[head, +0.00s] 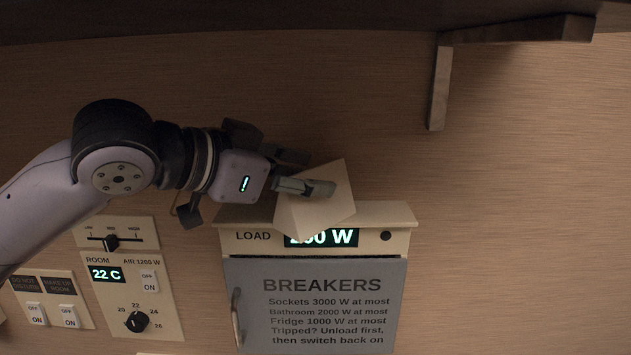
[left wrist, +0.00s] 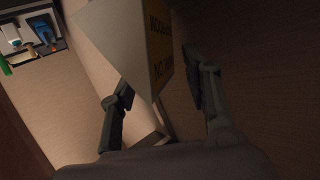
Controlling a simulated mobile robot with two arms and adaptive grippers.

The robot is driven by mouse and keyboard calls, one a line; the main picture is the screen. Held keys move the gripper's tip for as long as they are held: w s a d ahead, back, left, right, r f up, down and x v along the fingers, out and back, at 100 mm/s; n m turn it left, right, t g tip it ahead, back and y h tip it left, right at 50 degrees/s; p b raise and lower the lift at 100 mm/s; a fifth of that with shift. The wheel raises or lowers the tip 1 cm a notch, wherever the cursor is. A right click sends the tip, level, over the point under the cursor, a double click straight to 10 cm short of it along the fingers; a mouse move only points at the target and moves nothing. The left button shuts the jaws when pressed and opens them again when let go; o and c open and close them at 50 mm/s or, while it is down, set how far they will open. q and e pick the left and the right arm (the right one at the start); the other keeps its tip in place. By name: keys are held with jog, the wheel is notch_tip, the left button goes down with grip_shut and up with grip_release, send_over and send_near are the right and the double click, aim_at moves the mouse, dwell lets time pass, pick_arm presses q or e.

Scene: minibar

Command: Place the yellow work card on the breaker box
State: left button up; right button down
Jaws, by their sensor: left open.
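The work card (head: 312,214) is a folded card, its pale side facing the head view. It sits tilted at the top edge of the breaker box (head: 398,216) and covers part of the load display; I cannot tell whether it rests on the box. In the left wrist view the card (left wrist: 112,42) shows a pale face and a yellow face with dark print. My left gripper (head: 318,173) is open at the card, one finger overlapping it in the head view. In the left wrist view the gripper (left wrist: 158,86) has its fingers apart, with the card's lower corner between them. My right gripper is not in view.
The box has a grey door (head: 310,300) with a handle on its left. Left of it are a room control panel (head: 165,310), a slider panel (head: 138,230) and switches (head: 52,316). A dark shelf with a bracket (head: 440,88) is at upper right. The wall right of the box is bare.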

pick_arm(q)
jog(key=b+v, duration=0.2)
jog(key=v, duration=0.7)
jog(key=shift+s+a, duration=0.2)
jog(key=shift+a, duration=0.05)
